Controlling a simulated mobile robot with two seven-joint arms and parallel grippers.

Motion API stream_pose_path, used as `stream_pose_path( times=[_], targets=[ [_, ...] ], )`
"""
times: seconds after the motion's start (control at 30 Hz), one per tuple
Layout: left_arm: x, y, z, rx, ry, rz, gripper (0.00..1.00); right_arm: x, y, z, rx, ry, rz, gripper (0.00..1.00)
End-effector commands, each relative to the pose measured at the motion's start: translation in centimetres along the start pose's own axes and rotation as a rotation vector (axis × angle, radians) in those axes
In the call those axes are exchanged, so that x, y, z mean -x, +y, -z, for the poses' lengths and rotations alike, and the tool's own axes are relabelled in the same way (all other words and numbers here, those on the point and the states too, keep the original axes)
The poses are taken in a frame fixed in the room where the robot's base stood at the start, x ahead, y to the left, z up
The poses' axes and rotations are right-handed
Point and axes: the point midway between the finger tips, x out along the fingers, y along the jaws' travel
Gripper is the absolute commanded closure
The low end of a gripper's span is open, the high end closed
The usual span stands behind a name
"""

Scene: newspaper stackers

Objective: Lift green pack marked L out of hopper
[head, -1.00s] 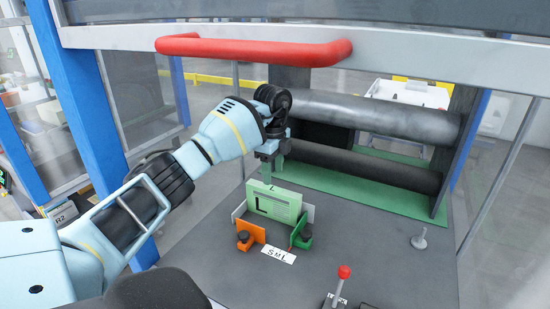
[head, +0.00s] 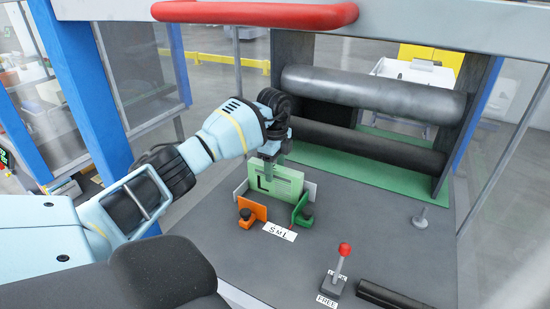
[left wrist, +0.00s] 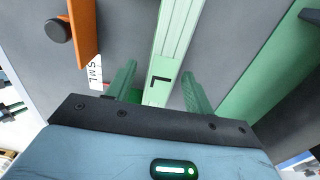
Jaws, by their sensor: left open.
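The green pack marked L (head: 282,187) stands upright in the hopper, between an orange guide (head: 252,209) and a green guide (head: 301,207) with grey plates behind. My left gripper (head: 272,152) is above the pack's top edge, pointing down. In the left wrist view the pack (left wrist: 168,60) runs between the two green fingers of the open gripper (left wrist: 158,88), with a gap on each side. The letter L shows near the fingers. My right gripper is not in view.
An S M L label (head: 280,232) lies in front of the hopper. A red-knobbed lever (head: 341,262) stands to the right. Dark rollers (head: 375,95) are behind, and a red handle bar (head: 255,14) crosses above. The grey deck right of the hopper is mostly clear.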

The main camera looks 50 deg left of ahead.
Motion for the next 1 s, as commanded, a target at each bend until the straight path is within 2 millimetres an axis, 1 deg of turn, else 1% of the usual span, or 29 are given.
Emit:
stream_pose_path(
  times=[0.1,0.37,0.77,1.0],
  targets=[
    [-0.42,0.00,-0.01,0.000,0.000,0.000,0.47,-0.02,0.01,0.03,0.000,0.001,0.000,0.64],
    [-0.47,0.00,-0.03,0.000,0.000,0.000,0.47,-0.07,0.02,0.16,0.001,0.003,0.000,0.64],
    [-0.46,0.00,-0.04,0.000,0.000,0.000,1.00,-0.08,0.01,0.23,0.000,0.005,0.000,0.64],
    [0.05,-0.05,-0.04,0.000,0.001,0.003,1.00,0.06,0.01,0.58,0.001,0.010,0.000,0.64]
  ],
)
